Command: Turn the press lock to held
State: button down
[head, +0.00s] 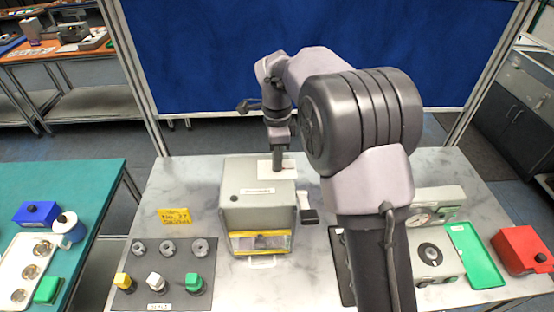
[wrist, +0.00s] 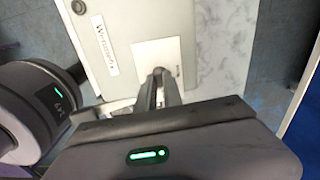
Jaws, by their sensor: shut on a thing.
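The press (head: 258,212) is a grey box with a yellow-framed front window, standing on the marbled table. A white plate (head: 266,170) lies on the back right of its top; it also shows in the wrist view (wrist: 170,55). My gripper (head: 278,168) reaches down onto this plate from behind. In the wrist view my gripper's fingers (wrist: 158,84) are close together at the plate, shut on what seems to be the press lock. The lock itself is hidden by the fingers, so I cannot read its position.
A lever with a black handle (head: 309,216) sticks out at the press's right side. A dark mat (head: 165,270) with rings and coloured pieces lies at front left. A yellow sign (head: 174,215) stands behind it. My arm hides much of the table's right half; a green tray (head: 474,254) lies there.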

jog(key=shift+m, duration=0.5)
jog(key=c, duration=1.5)
grip_release()
notch_tip(320, 180, up, 18)
jog(key=p, duration=0.4)
jog(key=shift+f, duration=0.25)
